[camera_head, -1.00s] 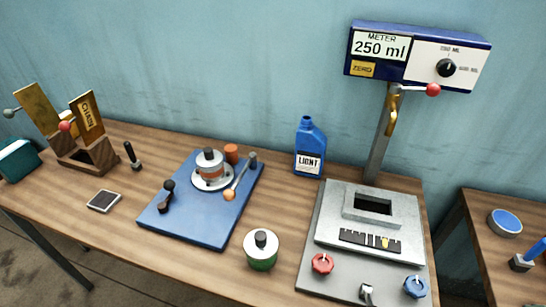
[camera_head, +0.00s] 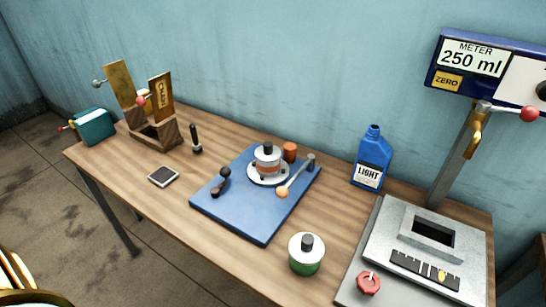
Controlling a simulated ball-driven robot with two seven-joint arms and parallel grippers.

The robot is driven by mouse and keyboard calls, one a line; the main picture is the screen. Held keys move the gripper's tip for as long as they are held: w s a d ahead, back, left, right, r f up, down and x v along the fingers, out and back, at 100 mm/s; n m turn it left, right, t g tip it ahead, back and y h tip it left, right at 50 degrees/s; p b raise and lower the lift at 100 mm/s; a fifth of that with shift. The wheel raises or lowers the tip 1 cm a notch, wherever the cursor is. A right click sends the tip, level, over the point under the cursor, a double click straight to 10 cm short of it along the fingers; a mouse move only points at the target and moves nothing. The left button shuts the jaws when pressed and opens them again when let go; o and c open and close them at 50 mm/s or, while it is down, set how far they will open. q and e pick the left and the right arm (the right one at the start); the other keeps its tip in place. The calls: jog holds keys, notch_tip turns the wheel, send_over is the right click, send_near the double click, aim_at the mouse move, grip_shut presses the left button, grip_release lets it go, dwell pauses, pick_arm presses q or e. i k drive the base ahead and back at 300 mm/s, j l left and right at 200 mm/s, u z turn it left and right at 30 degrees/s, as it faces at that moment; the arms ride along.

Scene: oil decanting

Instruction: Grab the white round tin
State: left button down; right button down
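A round tin with a white top, a black knob and a green lower body (camera_head: 306,262) stands upright near the front edge of the wooden table, right of the blue mat. I cannot tell for certain which one the task names. Neither of my grippers can be made out in the view.
A blue LIGHT bottle (camera_head: 370,160) stands at the table's back, left of the grey metering stand (camera_head: 385,235). A ball-ended stick (camera_head: 297,177) and a dark tool (camera_head: 221,182) lie on the mat. A wooden block with brass plates (camera_head: 155,135) is further left. Bare table surrounds the green-bodied tin.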

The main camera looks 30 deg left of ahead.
aim_at(268, 156)
jog(key=j+z, duration=0.15)
jog(key=j, duration=0.3)
jog(key=k+j+z, duration=0.15)
jog(key=j, duration=0.25)
jog(key=k+j+z, duration=0.2)
jog(key=j, duration=0.2)
jog(key=j+z, duration=0.15)
jog(key=j, duration=0.3)
